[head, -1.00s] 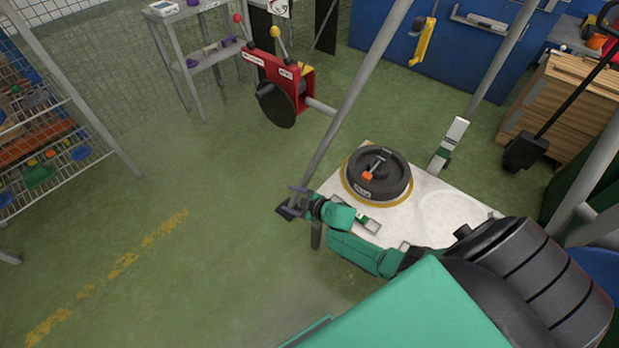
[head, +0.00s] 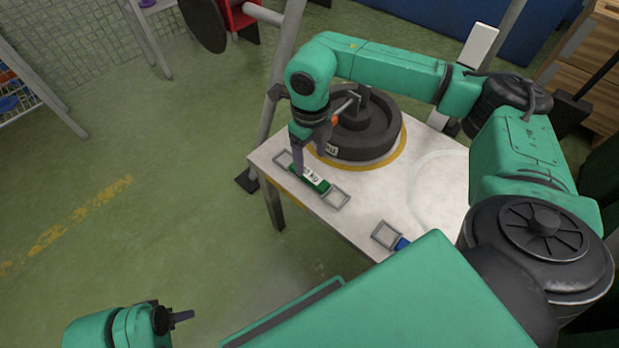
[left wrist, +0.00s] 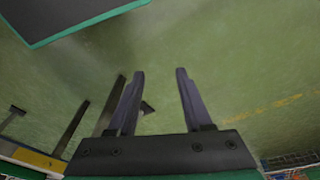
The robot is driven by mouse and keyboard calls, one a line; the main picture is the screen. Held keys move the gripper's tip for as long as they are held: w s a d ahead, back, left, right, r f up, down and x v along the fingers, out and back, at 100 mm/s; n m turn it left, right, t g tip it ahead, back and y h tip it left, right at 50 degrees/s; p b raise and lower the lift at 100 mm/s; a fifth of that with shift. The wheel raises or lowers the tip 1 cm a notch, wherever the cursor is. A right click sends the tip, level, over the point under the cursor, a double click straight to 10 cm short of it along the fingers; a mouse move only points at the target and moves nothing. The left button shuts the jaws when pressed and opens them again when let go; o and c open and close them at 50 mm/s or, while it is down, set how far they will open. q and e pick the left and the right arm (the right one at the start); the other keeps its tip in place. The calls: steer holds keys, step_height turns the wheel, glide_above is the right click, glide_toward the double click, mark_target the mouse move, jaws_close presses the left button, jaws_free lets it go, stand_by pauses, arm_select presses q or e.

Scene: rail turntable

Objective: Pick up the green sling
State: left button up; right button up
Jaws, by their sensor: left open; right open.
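The green sling (head: 315,182) lies on the near left part of the white tabletop (head: 345,220). It is a short green band with a white label and a grey metal ring at each end. My right gripper (head: 309,162) points down over the sling's far left end, its fingers apart. A fingertip overlaps the band in the picture; I cannot tell whether it touches. My left gripper (head: 180,317) is low at the left, away from the table. In the left wrist view its fingers (left wrist: 160,72) are spread and empty above the green floor.
A black round weight (head: 365,140) with an orange-marked handle stands on a yellow ring just behind the sling. A blue sling (head: 402,244) with a metal ring lies at the near table edge. A grey post (head: 280,75) rises at the table's left. Floor to the left is clear.

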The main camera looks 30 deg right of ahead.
mark_target(309, 174)
steer(key=f, duration=0.3)
steer(key=f+b, duration=0.1)
steer(key=f, duration=0.2)
steer(key=shift+w+f+b, duration=0.2)
steer(key=shift+f+b, duration=0.1)
steer(key=shift+f, duration=0.1)
arm_select(q)
steer(key=w+d+f+t, duration=0.1)
steer(key=w+d+f+t+h, duration=0.1)
steer(key=w+d, duration=0.1)
steer(key=shift+d+f+m, duration=0.3)
steer(key=shift+f, duration=0.05)
arm_select(e)
jaws_close()
